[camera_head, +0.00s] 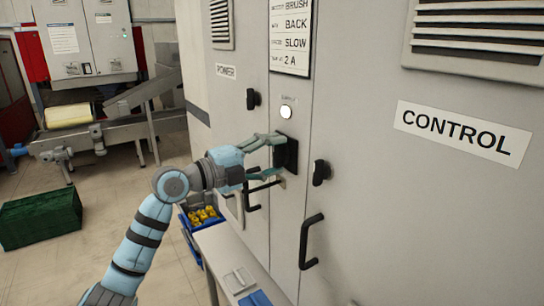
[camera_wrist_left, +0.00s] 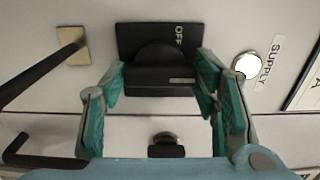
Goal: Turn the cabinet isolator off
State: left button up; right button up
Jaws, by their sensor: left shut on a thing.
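The cabinet isolator is a black square plate (camera_head: 291,153) on the grey cabinet front, below a lit white lamp. In the left wrist view the plate (camera_wrist_left: 130,36) carries a white OFF mark (camera_wrist_left: 180,35) near its upper right. Its black handle (camera_wrist_left: 150,78) lies across the picture, with a pale marker near the right end. My left gripper (camera_head: 277,156) reaches the isolator from the left. In the left wrist view its green-padded fingers (camera_wrist_left: 162,82) are shut on the handle, one at each end. My right gripper is in no view.
A lit supply lamp (camera_head: 286,112) sits above the isolator. Black door handles (camera_head: 309,241) and knobs (camera_head: 321,172) stick out nearby. A green crate (camera_head: 40,219) is on the floor at left.

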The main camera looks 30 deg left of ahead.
pick_arm(q)
jog(key=shift+n, duration=0.3)
jog(key=n, duration=0.3)
jog(key=shift+n, duration=0.3)
jog(key=n+p, duration=0.1)
jog(key=n, duration=0.3)
jog(key=n+p, duration=0.2)
jog(key=n, duration=0.3)
jog(key=n+p, duration=0.1)
jog(key=n, duration=0.3)
jog(key=shift+p, duration=0.3)
jog(key=shift+n, duration=0.4)
jog(key=o, duration=1.2)
jog(key=shift+c, duration=0.2)
